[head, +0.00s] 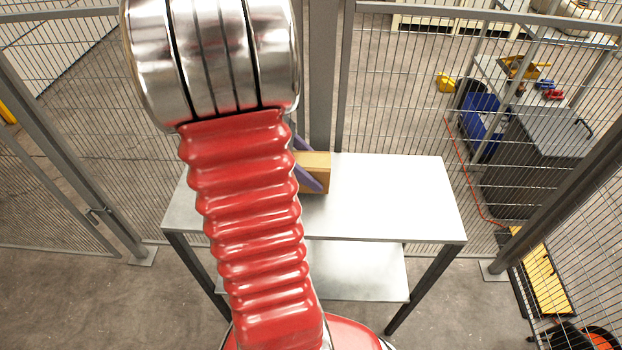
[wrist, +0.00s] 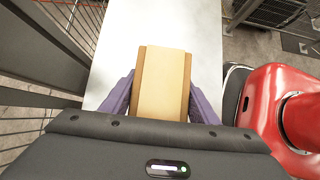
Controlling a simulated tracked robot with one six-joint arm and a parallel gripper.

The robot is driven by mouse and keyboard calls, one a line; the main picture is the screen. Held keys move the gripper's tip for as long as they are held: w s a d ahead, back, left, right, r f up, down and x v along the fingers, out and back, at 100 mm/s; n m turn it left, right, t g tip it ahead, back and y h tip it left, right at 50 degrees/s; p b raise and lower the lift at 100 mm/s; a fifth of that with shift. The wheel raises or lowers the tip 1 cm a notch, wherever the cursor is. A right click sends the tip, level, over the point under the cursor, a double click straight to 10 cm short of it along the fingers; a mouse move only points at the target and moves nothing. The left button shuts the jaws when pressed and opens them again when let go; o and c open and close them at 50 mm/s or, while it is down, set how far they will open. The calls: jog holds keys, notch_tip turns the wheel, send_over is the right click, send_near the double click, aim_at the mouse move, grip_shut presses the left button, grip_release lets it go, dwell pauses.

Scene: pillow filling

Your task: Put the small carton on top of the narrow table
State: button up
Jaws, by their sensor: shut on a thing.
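The small carton (wrist: 162,85) is a tan cardboard box, held between the two purple fingers of my gripper (wrist: 161,98) in the wrist view. In the head view the carton (head: 315,172) shows partly beside a purple finger of my gripper (head: 307,175), with my red arm hiding the rest. The narrow table (head: 395,195) has a pale metal top, dark legs and a lower shelf. The carton is over the tabletop, left of its middle in the head view. I cannot tell whether its underside touches the top.
Wire fencing with grey posts (head: 322,80) stands close behind the table. Beyond it at the right are a grey bin (head: 535,150) and a blue crate (head: 482,122). The right half of the tabletop is bare, and the lower shelf (head: 355,272) looks empty where visible.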

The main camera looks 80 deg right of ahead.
jog(key=shift+f, duration=1)
jog(key=o, duration=1.1)
jog(key=shift+o, duration=0.2)
jog(key=v, duration=1.2)
jog(key=shift+w, duration=0.1)
